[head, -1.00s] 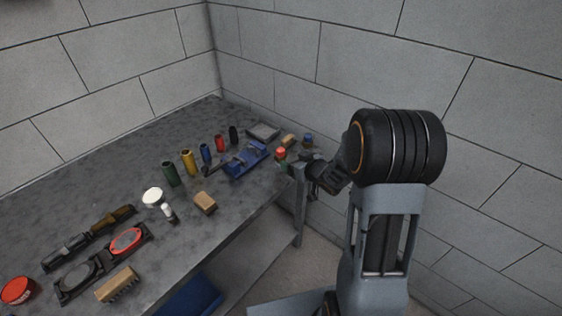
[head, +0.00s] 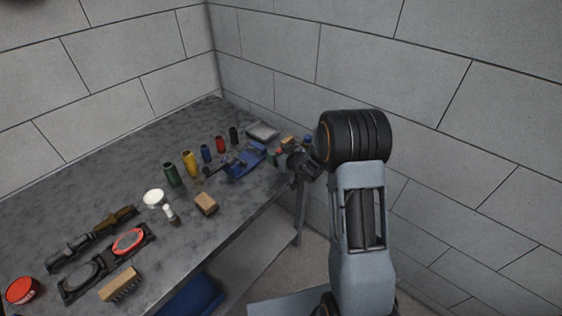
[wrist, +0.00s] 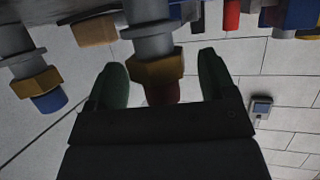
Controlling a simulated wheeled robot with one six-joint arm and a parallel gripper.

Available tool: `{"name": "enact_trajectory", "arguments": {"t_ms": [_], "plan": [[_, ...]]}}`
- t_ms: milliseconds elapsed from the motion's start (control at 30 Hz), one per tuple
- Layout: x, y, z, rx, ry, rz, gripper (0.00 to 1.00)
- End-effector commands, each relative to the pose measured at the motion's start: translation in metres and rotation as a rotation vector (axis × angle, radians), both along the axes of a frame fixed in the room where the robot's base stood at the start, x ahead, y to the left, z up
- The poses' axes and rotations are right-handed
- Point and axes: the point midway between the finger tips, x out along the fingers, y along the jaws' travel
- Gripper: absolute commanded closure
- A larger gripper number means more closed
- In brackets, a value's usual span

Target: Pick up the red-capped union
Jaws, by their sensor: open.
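The red-capped union fills the top middle of the wrist view, with a grey body, a brass hex nut (wrist: 157,72) and a dark red cap (wrist: 162,93). My gripper (wrist: 161,64) is open, its two dark green fingertips on either side of the nut. A gap shows on both sides, so it is not gripped. In the head view my gripper (head: 291,162) is at the far right edge of the bench and mostly hides the union.
A blue-capped fitting (wrist: 40,84) stands close beside the left finger in the wrist view. A blue vise-like tool (head: 242,165), a grey tray (head: 262,131) and several coloured cylinders share the bench (head: 100,185). The wall is close behind my gripper.

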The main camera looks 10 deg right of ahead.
Motion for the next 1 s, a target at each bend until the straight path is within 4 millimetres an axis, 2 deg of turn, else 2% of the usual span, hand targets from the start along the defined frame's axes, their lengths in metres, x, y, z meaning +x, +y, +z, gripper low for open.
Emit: {"name": "enact_trajectory", "arguments": {"t_ms": [167,900,1000], "plan": [[-0.0001,0.0000,-0.0001,0.000,0.000,0.000,0.24],[-0.0003,-0.0007,0.0001,0.001,0.000,-0.001,0.95],[0.0005,-0.0008,0.0017,0.001,-0.004,-0.001,0.97]]}}
